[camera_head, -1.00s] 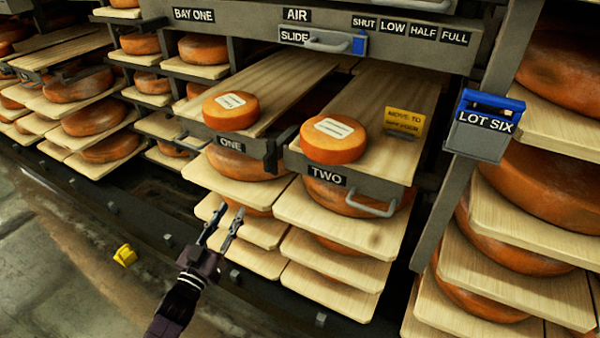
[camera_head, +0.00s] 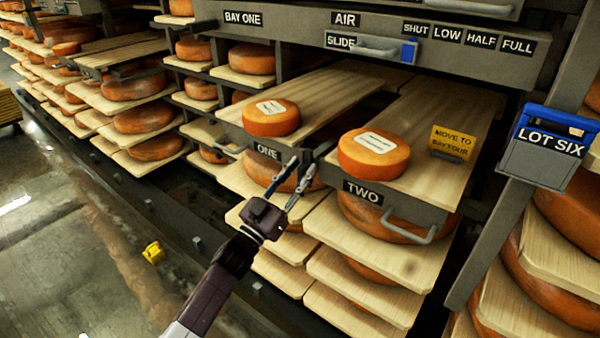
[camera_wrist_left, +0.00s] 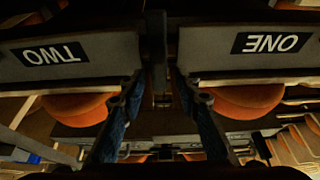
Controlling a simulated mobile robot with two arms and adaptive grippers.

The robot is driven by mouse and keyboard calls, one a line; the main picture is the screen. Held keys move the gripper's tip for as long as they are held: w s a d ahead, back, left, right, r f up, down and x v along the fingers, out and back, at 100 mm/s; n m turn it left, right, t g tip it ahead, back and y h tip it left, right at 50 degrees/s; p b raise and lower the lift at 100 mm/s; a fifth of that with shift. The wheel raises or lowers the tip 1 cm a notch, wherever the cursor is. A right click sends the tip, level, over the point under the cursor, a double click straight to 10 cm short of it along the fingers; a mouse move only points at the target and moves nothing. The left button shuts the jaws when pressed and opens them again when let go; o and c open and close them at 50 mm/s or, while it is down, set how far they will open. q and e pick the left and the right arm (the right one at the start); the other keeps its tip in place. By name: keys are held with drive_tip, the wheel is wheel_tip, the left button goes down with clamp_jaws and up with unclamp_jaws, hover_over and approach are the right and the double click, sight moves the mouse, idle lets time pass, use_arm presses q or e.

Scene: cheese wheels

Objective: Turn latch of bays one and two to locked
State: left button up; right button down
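Bay one's front panel, labelled ONE (camera_head: 267,151), and bay two's panel, labelled TWO (camera_head: 362,191), stand side by side at the ends of two pulled-out shelves. A dark narrow upright piece (camera_wrist_left: 158,45), possibly the latch, sits in the gap between the panels in the left wrist view, where the labels appear upside down. Its turn position cannot be told. My left gripper (camera_head: 302,165) is open and empty, fingers pointing at this gap. In the left wrist view its fingertips (camera_wrist_left: 162,84) lie either side of the gap's line; contact cannot be told. My right gripper is not in view.
Orange cheese wheels sit on bay one (camera_head: 271,118) and bay two (camera_head: 373,153). A metal handle (camera_head: 410,229) juts from bay two's panel. A yellow sign (camera_head: 452,143) and a blue-topped LOT SIX box (camera_head: 546,147) are at right.

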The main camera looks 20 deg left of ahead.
use_arm(q)
clamp_jaws()
